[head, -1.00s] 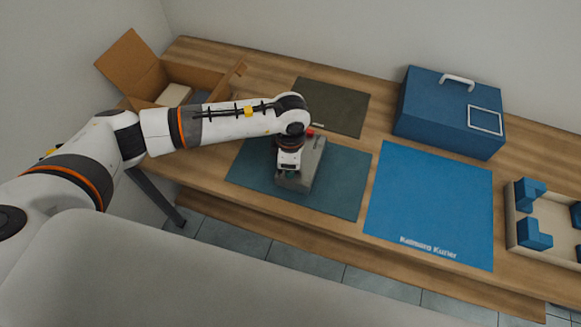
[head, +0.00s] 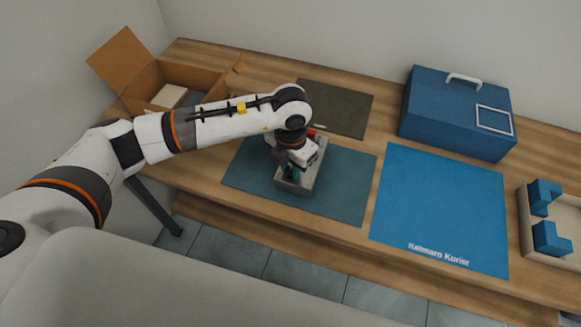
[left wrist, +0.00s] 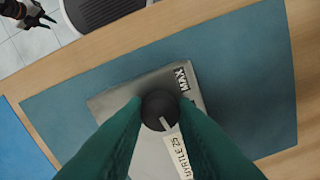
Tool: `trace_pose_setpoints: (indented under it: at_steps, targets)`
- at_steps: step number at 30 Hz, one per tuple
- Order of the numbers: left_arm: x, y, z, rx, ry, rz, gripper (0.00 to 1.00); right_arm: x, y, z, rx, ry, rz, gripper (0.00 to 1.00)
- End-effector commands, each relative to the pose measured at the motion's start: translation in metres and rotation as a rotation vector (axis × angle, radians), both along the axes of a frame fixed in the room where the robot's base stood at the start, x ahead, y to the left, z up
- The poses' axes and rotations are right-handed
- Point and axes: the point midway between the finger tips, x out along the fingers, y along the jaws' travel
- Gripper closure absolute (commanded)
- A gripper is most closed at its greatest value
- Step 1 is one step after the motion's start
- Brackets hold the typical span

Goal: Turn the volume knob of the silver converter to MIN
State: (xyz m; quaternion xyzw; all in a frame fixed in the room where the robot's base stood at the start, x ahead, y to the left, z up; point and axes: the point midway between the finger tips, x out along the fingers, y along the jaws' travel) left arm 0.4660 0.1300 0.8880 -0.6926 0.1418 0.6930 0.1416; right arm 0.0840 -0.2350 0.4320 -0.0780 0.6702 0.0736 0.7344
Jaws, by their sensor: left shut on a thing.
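The silver converter (head: 315,172) sits on the teal mat (head: 346,187); it also shows in the left wrist view (left wrist: 128,97). Its black volume knob (left wrist: 158,106) carries a white pointer line, aimed toward the lower right in that view, away from the MAX label (left wrist: 181,78). A MIN label is not visible. My left gripper (head: 292,172) is over the converter, its green fingers (left wrist: 158,112) shut on either side of the knob. My right gripper (left wrist: 38,16) shows small at the top left corner of the left wrist view, away from the converter.
An open cardboard box (head: 142,88) stands at the back left. A dark mat (head: 345,107) lies behind the teal one. A blue mat (head: 438,205), a blue case (head: 455,120) and a tray (head: 528,236) with blue blocks are to the right.

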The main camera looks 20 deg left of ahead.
Motion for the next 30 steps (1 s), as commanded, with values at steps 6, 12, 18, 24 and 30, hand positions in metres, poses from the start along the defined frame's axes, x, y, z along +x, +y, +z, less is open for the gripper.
trace_pose_setpoints:
  at_steps: [6, 12, 18, 24, 30]
  targets:
    - [0.001, 0.000, 0.000, -0.003, -0.004, 0.175, 0.98, 0.000, 0.000, -0.008, 0.000, 0.000, 0.000, 0.71]
    - [0.001, 0.000, 0.000, -0.002, -0.002, 0.292, 0.98, 0.000, 0.000, -0.012, 0.000, 0.000, 0.000, 0.71]
    - [0.001, 0.000, 0.001, -0.002, -0.003, 0.360, 0.98, 0.000, 0.000, -0.014, 0.000, 0.000, 0.000, 0.71]
    - [0.001, 0.000, 0.001, -0.002, -0.003, 0.387, 0.98, 0.000, 0.000, -0.014, 0.000, 0.000, 0.000, 0.71]
    - [0.001, 0.000, 0.001, -0.001, -0.003, 0.391, 0.98, 0.000, 0.000, -0.014, 0.000, 0.000, 0.001, 0.71]
